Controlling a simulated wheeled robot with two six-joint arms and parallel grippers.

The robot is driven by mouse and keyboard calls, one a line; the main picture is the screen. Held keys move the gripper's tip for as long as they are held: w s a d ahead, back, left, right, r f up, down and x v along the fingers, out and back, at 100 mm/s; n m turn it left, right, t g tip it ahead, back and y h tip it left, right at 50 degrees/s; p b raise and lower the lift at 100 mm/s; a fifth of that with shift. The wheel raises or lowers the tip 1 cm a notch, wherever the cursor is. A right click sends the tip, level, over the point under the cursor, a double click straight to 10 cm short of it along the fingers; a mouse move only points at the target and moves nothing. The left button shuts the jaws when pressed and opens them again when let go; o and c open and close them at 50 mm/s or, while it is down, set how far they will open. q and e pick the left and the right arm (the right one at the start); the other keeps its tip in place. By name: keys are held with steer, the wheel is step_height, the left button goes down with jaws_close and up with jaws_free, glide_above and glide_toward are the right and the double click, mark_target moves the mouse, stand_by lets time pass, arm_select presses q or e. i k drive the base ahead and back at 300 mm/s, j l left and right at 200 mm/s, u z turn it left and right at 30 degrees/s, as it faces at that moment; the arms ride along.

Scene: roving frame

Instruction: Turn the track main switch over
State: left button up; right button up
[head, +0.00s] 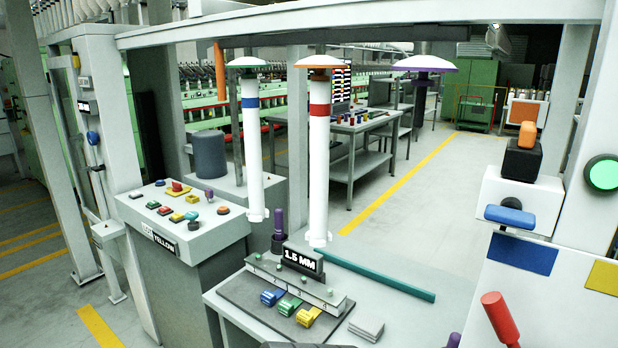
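No control in view has a readable label naming it the track main switch, so I cannot tell which one it is. On the right, a black block with an orange handle (527,136) stands on top of a white box (518,198). A blue lever (510,216) sticks out from the front of that box. A red handle (500,318) stands tilted at the lower right. On the left, a grey console (180,222) carries several coloured buttons and a red knob on a yellow plate (176,187). Neither of my grippers is in view.
White tubes with a blue band (250,103) and a red band (319,110) hang in the middle. Below them a bench holds a "1.5 MM" sign (302,259), coloured clips and a green rod (375,274). A green light (604,173) glows at right. A walkway lies behind.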

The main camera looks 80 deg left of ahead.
mark_target(178, 187)
steer(key=u, duration=3.5)
steer(key=i+j+z, duration=0.1)
steer(key=z, duration=0.35)
steer(key=i+j+z, duration=0.1)
steer(key=z, duration=0.35)
steer(key=i+j+z, duration=0.2)
steer(key=j, duration=0.2)
steer(key=i+j+z, duration=0.15)
steer(key=j, duration=0.25)
steer(key=i+j+z, duration=0.2)
steer(key=j, duration=0.25)
steer(key=j+z, duration=0.15)
steer(key=j, duration=0.3)
steer(key=i+j+z, duration=0.2)
steer(key=j, duration=0.25)
steer(key=k, duration=0.1)
